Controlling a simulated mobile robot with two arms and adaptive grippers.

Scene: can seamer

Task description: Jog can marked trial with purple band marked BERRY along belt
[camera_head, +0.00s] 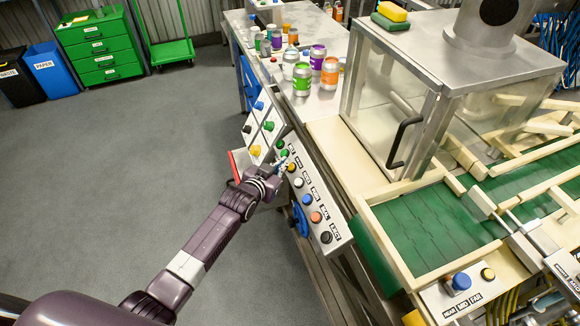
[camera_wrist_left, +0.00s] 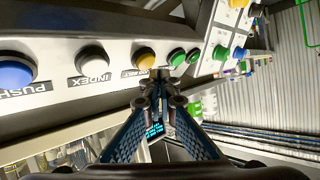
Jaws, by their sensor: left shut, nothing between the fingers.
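My left gripper (camera_head: 281,165) is shut and empty at the control panel (camera_head: 313,188). In the left wrist view its fingertips (camera_wrist_left: 160,90) sit just below the yellow-orange button (camera_wrist_left: 145,57), partly over its label, which seems to end in BELT. I cannot tell if they touch the panel. A white INDEX button (camera_wrist_left: 92,62) and a blue PUSH button (camera_wrist_left: 15,73) are beside it. Purple-banded cans (camera_head: 317,55) stand on the bench near a green-banded can (camera_head: 302,85); their lettering is too small to read. The green belt (camera_head: 425,225) is at right.
A clear-walled machine housing (camera_head: 405,95) with a black handle stands behind the panel. A second button panel (camera_head: 262,130) adjoins at the far left end. A small button box (camera_head: 465,285) is at lower right. The floor at left is clear.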

